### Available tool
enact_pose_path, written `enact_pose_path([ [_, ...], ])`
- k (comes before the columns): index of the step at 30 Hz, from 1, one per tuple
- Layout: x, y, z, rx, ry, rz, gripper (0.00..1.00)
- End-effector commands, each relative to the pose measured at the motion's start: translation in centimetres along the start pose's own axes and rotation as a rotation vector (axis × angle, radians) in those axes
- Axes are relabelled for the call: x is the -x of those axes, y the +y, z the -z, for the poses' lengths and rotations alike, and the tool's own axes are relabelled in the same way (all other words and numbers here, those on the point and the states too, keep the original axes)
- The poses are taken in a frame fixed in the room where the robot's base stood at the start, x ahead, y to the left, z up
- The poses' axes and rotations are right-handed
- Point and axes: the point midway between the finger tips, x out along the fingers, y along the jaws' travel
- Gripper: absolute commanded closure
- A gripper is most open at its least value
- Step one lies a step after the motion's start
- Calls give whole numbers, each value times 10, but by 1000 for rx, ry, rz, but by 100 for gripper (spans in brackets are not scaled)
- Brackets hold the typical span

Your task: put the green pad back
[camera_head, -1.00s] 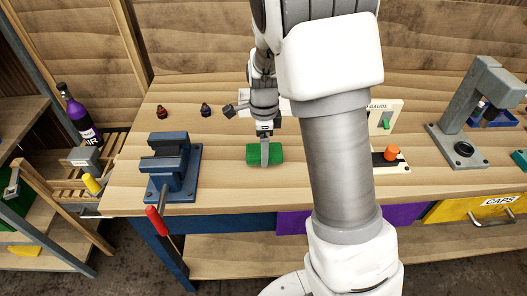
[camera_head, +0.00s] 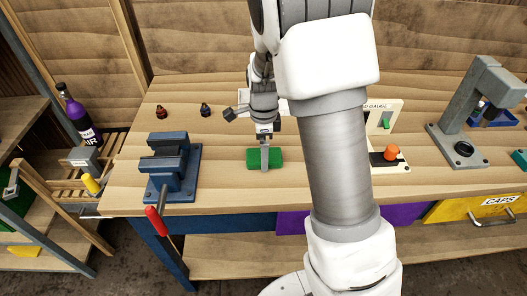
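The green pad (camera_head: 276,159) is at the middle of the workbench, left of my thick white and grey arm. My gripper (camera_head: 265,157) points down at it. One grey finger crosses the pad's near face at its middle, and the other finger is hidden behind the pad. The gripper appears shut on the pad. Whether the pad touches the bench top or hangs just above it is hard to tell.
A blue vise (camera_head: 172,165) stands left on the bench (camera_head: 225,180). Two small dark bottles (camera_head: 205,109) stand behind. Right of my arm are a gauge panel (camera_head: 397,112) with an orange knob (camera_head: 391,152) and a grey press (camera_head: 466,125). Bench between vise and pad is clear.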

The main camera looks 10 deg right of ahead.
Motion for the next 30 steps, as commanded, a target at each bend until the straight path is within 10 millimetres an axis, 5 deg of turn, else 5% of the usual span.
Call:
enact_pose_path([
  [12, 87, -1, 0, 1, -1, 5, 0],
  [20, 115, 1, 0, 7, -3, 5, 0],
  [26, 145, 22, 5, 191, -36, 56, 0],
  [30, 176, 53, 11, 455, -53, 138, 0],
])
